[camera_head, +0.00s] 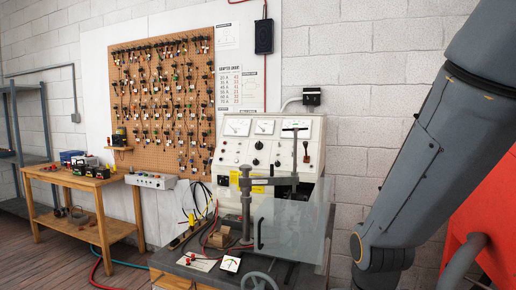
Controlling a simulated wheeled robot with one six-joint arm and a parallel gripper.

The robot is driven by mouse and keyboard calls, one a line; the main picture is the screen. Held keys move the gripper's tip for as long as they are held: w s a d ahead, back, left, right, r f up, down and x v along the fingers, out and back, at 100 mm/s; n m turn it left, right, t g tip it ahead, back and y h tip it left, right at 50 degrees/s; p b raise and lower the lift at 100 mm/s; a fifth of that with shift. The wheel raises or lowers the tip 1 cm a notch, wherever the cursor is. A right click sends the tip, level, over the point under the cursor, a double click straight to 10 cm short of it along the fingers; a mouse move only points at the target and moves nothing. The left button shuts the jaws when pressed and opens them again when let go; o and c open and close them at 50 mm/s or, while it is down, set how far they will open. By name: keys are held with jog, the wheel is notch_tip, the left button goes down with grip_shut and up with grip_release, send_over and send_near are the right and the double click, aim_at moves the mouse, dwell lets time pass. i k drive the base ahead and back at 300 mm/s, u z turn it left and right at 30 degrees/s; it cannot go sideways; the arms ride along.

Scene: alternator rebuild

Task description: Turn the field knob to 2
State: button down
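A grey clamp post with a T-handle (295,128) stands in front and hides part of the panel. My arm comes down on the right, well away from the panel; my gripper is out of view.
A clear shield (292,228) stands on the bench top in front of the panel. A handwheel (258,281) is at the bench front. A wooden table (85,181) with small parts stands left, under a pegboard (165,100). A red object (490,215) is at right.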

aim_at(259, 146)
jog(key=u, duration=0.1)
jog(key=k, duration=0.45)
jog(key=u, duration=1.7)
jog(key=i, duration=2)
jog(key=z, duration=1.5)
jog(key=i, duration=0.6)
jog(key=z, duration=0.6)
